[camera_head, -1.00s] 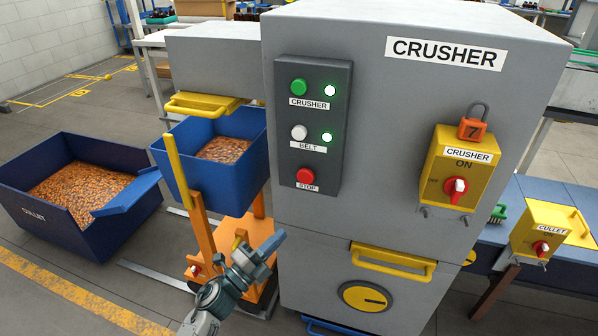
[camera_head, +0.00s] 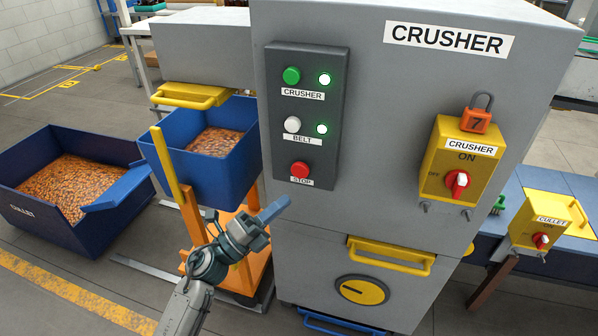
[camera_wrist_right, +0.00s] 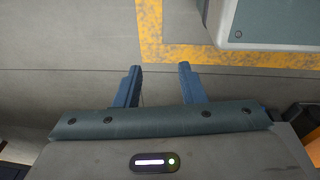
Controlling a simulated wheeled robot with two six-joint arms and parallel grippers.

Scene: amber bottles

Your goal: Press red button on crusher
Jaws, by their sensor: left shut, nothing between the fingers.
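The grey crusher (camera_head: 400,150) fills the middle of the head view. Its dark control panel (camera_head: 309,70) carries a red STOP button (camera_head: 299,170) at the bottom, a white BELT button (camera_head: 292,124) and a green CRUSHER button (camera_head: 291,75) above. Green lamps beside the upper two are lit. My left gripper (camera_head: 284,206) is shut and empty, its fingertips below and slightly left of the red button in the picture. It looks apart from the button. My right gripper (camera_wrist_right: 158,86) shows only in the right wrist view, open and empty over the floor.
A yellow switch box (camera_head: 463,160) with a red knob and an orange padlock (camera_head: 477,120) is on the crusher's right. A blue bin (camera_head: 212,165) on an orange lift (camera_head: 190,215) and a CULLET bin (camera_head: 60,225) stand left. A yellow handle (camera_head: 390,256) juts out below.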

